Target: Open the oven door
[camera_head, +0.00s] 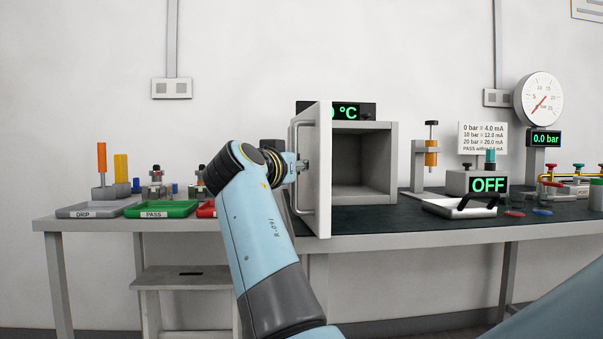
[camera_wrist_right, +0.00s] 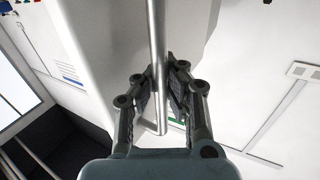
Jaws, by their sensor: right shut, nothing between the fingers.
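The oven (camera_head: 395,160) stands on the bench with its door (camera_head: 318,180) swung out toward me, and its dark inside shows, looking empty. The door's bar handle (camera_head: 297,128) is on the door's left-hand face. My right gripper (camera_head: 302,165) is at that face by the handle, partly hidden behind my wrist. In the right wrist view, the bar handle (camera_wrist_right: 157,35) runs down to the fingers of my right gripper (camera_wrist_right: 158,82). My left gripper is not in view.
On the bench left of the door are a grey DRIP tray (camera_head: 90,211), a green PASS tray (camera_head: 160,209) and a partly hidden red tray (camera_head: 206,210). Right of the oven are a white tray (camera_head: 455,209), a unit showing OFF (camera_head: 488,185) and a pressure gauge (camera_head: 539,99).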

